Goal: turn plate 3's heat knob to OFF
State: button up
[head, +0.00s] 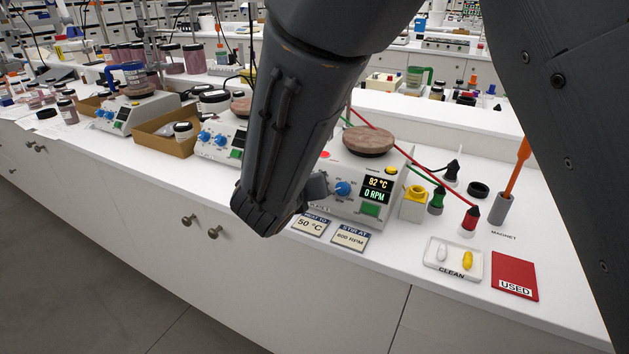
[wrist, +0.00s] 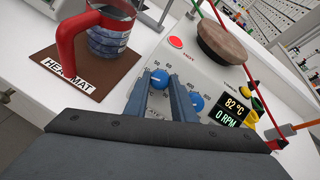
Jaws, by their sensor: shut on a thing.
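A white hot plate (head: 375,160) with a round brownish top stands right of my arm in the head view. Its display (wrist: 233,108) reads 82 °C and 0 RPM; no plate number is legible. In the wrist view my gripper (wrist: 160,82) is shut on the blue left knob (wrist: 159,76), with a finger on each side. Numbers ring this knob, but its pointer is hard to read and the OFF mark cannot be made out. A second blue knob (wrist: 197,102) sits right beside the fingers. In the head view my gripper (head: 318,186) hides the left knob.
A jug with a red handle (wrist: 72,38) stands on a brown heat mat (wrist: 62,82) left of the plate. Red and green cables run behind and right of it. Two cards (head: 350,237) lie in front. A tray (head: 454,262) and red pad (head: 515,275) lie right.

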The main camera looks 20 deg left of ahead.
jog(key=shift+d+n+g+y, duration=0.1)
jog(key=shift+n+g+y, duration=0.2)
jog(key=shift+n, duration=0.8)
jog(key=shift+d+n+g+y, duration=0.1)
jog(key=shift+n+y, duration=0.3)
jog(key=shift+n, duration=0.7)
jog(key=o, duration=1.1)
jog(key=shift+c, duration=0.2)
jog(key=shift+r, duration=0.1)
jog(key=v, duration=0.7)
jog(key=shift+s+r+b, duration=0.25)
jog(key=shift+s+b, duration=0.05)
jog(key=shift+b, duration=0.1)
jog(key=shift+d, duration=0.1)
